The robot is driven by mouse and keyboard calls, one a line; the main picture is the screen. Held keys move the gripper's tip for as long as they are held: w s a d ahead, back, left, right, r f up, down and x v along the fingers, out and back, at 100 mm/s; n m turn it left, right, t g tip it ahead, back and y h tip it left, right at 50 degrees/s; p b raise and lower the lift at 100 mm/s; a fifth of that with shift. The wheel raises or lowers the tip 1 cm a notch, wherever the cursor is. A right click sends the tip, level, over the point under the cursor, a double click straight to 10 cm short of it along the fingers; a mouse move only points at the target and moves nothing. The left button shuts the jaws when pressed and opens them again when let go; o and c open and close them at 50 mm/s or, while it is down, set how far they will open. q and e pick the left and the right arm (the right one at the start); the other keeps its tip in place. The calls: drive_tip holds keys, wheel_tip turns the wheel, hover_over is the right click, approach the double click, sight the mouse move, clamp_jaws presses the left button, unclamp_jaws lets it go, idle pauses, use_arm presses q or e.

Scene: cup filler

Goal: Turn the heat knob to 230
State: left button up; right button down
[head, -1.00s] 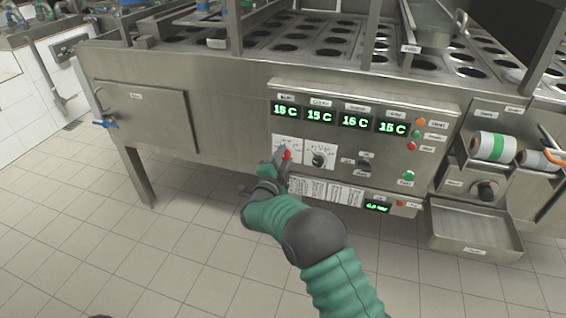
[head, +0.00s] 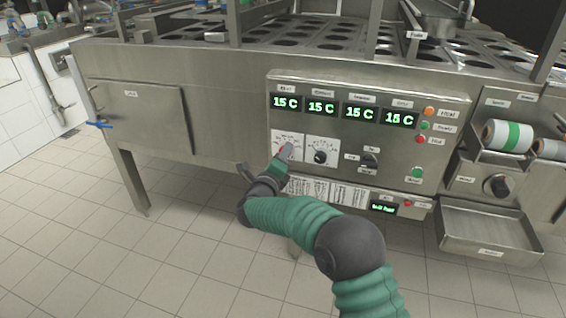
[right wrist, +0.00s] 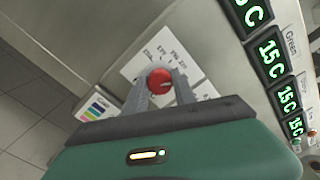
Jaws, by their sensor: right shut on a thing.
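The red knob (right wrist: 160,84) sits on a white dial plate (right wrist: 140,66) in the right wrist view. My right gripper (right wrist: 160,92) has one finger on each side of it and is shut on it. In the head view the right gripper (head: 286,151) reaches the left dial plate (head: 279,141) from below and hides most of the knob. The dial markings are too small to read, so I cannot tell the knob's setting. My left gripper is not in view.
A black knob (head: 320,157) on its own dial plate is just right of the gripper. Above, several green displays (head: 286,103) read 15 C. Buttons (head: 420,139) and a switch (head: 370,158) lie further right. A steel tray (head: 490,240) juts out at lower right. The floor at left is clear.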

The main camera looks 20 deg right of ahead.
drive_tip(key=shift+f+m+b, duration=0.3)
drive_tip(key=shift+m+b, duration=0.8)
drive_tip(key=shift+m, duration=0.2)
drive_tip(key=c, duration=1)
unclamp_jaws()
drive_tip(key=shift+d, duration=0.1)
drive_tip(key=shift+r, duration=0.1)
drive_tip(key=p+v, duration=0.6)
drive_tip(key=v, duration=1.1)
